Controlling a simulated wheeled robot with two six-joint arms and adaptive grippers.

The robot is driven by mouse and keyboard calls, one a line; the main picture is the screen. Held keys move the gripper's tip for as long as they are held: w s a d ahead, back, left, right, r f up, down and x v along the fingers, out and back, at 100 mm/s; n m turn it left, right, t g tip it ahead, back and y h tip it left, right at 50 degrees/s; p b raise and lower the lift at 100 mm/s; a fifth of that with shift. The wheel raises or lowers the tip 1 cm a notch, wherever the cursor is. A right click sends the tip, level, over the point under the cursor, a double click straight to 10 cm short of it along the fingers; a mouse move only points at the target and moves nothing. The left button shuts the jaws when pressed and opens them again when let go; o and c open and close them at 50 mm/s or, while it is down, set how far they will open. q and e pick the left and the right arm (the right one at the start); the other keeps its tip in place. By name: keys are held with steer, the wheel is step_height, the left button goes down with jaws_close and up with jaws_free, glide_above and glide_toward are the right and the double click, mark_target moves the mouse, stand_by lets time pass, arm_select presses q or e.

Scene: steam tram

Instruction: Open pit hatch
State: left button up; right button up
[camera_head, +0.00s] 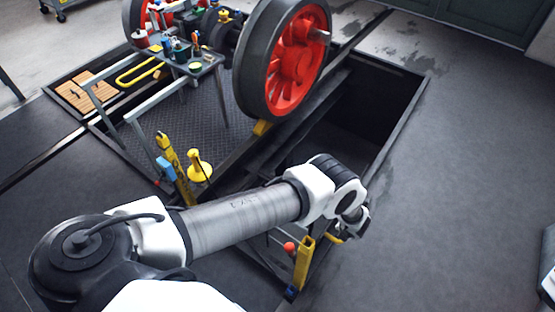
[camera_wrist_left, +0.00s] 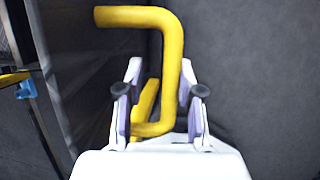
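A yellow bent handle (camera_wrist_left: 172,60) stands in front of my left gripper (camera_wrist_left: 161,92) in the left wrist view. The two fingers are spread apart, and the lower part of the handle lies between them. I cannot tell whether a finger touches it. In the head view my left gripper (camera_head: 354,222) is over the near right corner of the pit, with a piece of the yellow handle (camera_head: 334,238) showing beside it. The hatch panel itself is not clear, as my arm hides part of this corner. The right gripper is not in view.
The open pit (camera_head: 345,125) lies beyond my arm. A red-centred wheel (camera_head: 295,62) stands above it. A tool table (camera_head: 190,66) and a patterned metal plate (camera_head: 190,112) are to its left. Yellow posts (camera_head: 304,262) stand at the near edge.

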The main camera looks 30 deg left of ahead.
arm_select(q)
steer(key=shift+r, duration=0.1)
step_height(320, 180, up, 11)
steer(key=p, duration=0.9)
steer(key=shift+d, duration=0.25)
step_height(320, 180, up, 7)
steer(key=p, duration=0.7)
steer(key=s+a+r+p, duration=0.1)
steer(key=s+a+p, duration=0.3)
steer(key=a+p, duration=0.3)
steer(key=s+a+r+p, duration=0.1)
steer(key=s+a+p, duration=0.4)
steer(key=a+p, duration=0.2)
steer(key=shift+s+a+r, duration=0.25)
steer(key=shift+a+r, duration=0.15)
steer(key=shift+a, duration=0.8)
